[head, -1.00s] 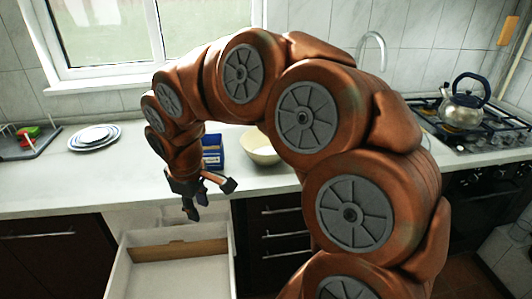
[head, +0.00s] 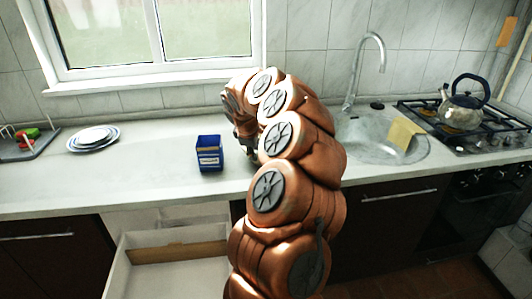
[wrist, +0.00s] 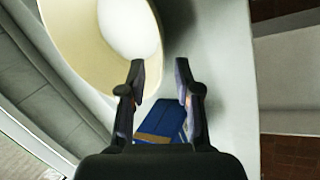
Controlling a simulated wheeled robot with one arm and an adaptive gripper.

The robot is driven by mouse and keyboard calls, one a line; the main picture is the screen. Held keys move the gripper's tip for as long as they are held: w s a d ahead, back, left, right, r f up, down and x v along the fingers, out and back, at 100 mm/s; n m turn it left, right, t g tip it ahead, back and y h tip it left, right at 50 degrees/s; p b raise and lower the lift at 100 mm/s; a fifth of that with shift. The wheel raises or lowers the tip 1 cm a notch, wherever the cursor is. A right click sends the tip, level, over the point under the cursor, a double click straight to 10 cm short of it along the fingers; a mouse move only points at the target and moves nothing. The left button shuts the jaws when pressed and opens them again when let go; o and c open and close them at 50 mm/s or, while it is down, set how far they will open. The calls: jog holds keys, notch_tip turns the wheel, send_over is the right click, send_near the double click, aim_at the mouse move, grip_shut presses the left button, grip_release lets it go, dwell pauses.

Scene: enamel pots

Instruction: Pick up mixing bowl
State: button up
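The cream mixing bowl (wrist: 72,38) fills the upper left of the wrist view. Its rounded edge reaches the left fingertip and a little into the space beyond the fingers. My gripper (wrist: 160,70) is open, its two dark fingers apart with nothing held between them. I cannot tell whether the left finger touches the bowl. In the head view my arm hides the bowl, and only a dark bit of the gripper shows beside the arm, above the counter.
A blue box (head: 209,154) stands on the counter left of my arm; it also shows behind the fingers in the wrist view (wrist: 166,122). Stacked plates (head: 93,138) lie far left. The sink (head: 385,135) and a kettle (head: 463,105) are right. An open drawer (head: 175,270) juts out below.

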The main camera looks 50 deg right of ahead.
aim_at(260, 166)
jog(key=shift+s+p+x, duration=0.2)
jog(key=shift+p+x, duration=0.7)
jog(key=shift+x, duration=2.05)
jog(key=shift+d, duration=0.1)
grip_shut()
